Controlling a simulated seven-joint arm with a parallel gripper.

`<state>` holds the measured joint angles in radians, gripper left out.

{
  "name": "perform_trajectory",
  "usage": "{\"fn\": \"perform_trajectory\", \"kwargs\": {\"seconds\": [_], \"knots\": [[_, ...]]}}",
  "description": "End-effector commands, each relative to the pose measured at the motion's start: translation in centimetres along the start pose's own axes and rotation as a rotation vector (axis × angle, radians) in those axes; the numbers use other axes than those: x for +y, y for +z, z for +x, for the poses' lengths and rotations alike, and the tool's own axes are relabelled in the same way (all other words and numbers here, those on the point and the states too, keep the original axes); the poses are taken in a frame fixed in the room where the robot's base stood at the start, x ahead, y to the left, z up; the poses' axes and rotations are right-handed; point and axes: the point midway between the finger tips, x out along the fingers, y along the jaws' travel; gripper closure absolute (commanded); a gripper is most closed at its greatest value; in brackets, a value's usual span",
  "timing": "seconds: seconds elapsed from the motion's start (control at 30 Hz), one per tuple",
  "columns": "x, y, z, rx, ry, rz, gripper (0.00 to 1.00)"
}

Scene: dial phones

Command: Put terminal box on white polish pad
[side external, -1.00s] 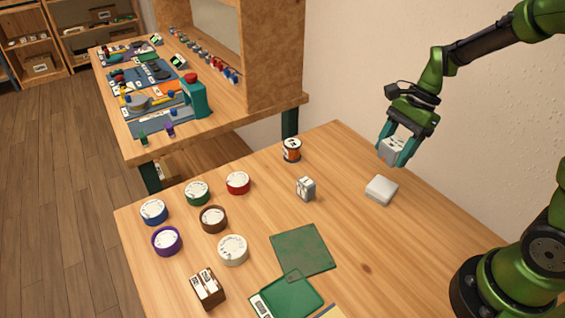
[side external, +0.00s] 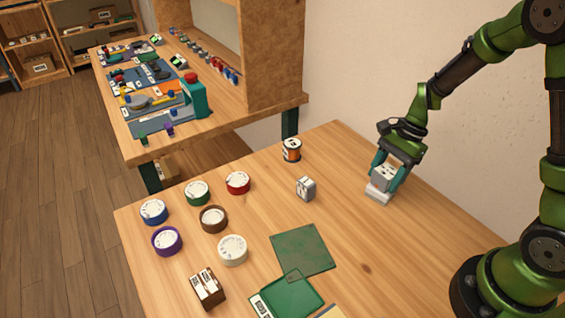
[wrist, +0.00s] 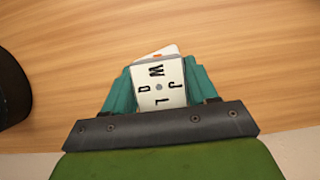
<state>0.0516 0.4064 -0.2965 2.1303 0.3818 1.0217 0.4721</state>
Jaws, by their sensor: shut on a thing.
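The terminal box is a small light grey-white block (side external: 383,178) with dark letters on its top, which shows in the wrist view (wrist: 158,84). My gripper (side external: 386,174) is shut on it, with one teal finger on each side. In the wrist view a pale edge with a small orange mark shows beyond the box.
Several coloured round dials (side external: 213,219), a brown block (side external: 207,287) and green sheets (side external: 303,250) lie farther left and in front.

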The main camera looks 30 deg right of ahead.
Motion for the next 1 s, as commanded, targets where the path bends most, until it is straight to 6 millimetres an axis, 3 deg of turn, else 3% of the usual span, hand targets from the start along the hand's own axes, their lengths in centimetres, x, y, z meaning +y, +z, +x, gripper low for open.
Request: {"fn": "perform_trajectory", "kwargs": {"seconds": [0.1,0.13,0.27,0.67,1.0], "knots": [[0.0,-0.1,0.3,-0.001,0.0,0.001,0.74],[0.0,-0.1,0.3,-0.001,-0.001,0.0,0.38],[0.0,-0.1,0.2,0.0,-0.001,0.0,0.18],[-0.1,0.0,-0.6,0.001,-0.004,-0.001,0.17],[-0.1,0.0,-7.4,0.001,-0.007,-0.001,0.17]]}}
